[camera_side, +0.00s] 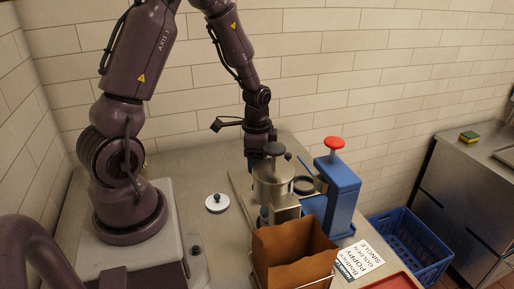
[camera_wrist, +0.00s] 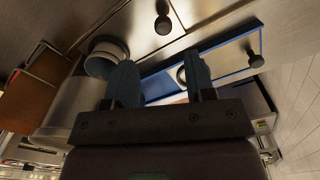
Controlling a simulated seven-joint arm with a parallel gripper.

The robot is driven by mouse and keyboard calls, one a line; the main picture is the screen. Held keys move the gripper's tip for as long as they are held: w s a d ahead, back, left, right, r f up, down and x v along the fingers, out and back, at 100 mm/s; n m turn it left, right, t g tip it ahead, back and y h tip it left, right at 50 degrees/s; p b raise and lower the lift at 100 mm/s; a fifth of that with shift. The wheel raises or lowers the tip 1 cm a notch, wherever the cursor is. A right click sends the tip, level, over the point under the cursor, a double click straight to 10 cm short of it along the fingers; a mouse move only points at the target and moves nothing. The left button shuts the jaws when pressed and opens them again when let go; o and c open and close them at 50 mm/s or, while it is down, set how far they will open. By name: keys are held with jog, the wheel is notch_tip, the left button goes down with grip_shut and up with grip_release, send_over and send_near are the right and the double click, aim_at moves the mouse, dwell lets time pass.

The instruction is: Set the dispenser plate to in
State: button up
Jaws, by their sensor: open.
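The blue dispenser (camera_side: 338,192) stands right of centre in the side view, with a red knob (camera_side: 334,145) on top. In the wrist view, a pale metal plate (camera_wrist: 226,56) lies within a blue edge, with a dark knob (camera_wrist: 255,59) near its right end; I cannot tell for sure that it is the dispenser plate, or how far in it sits. My gripper (camera_wrist: 162,84) is open, its two teal fingers spread over part of the blue edge. I see nothing held between them.
A brown paper bag (camera_side: 290,258) and a printed card (camera_side: 360,261) are in front. A white lid (camera_side: 217,203) lies left. A blue crate (camera_side: 413,242) is right, below the counter.

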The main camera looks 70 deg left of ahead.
jog(key=shift+r, duration=2.05)
jog(key=w+d+r+n+t, duration=0.2)
jog(key=d+r, duration=0.2)
jog(key=r, duration=0.2)
jog(key=w+d+r+n+t, duration=0.1)
jog(key=w+d+r+t, duration=0.15)
jog(key=d+r, duration=0.3)
jog(key=s+d+r, duration=0.2)
jog(key=s+r, duration=0.2)
jog(key=s, duration=0.2)
jog(key=s+d+r+n+t, duration=0.1)
jog(key=s+d+r, duration=0.2)
jog(key=s, duration=0.4)
jog(key=shift+s+d+r+n, duration=0.2)
jog(key=shift+d+r+n, duration=0.1)
jog(key=shift+r, duration=0.35)
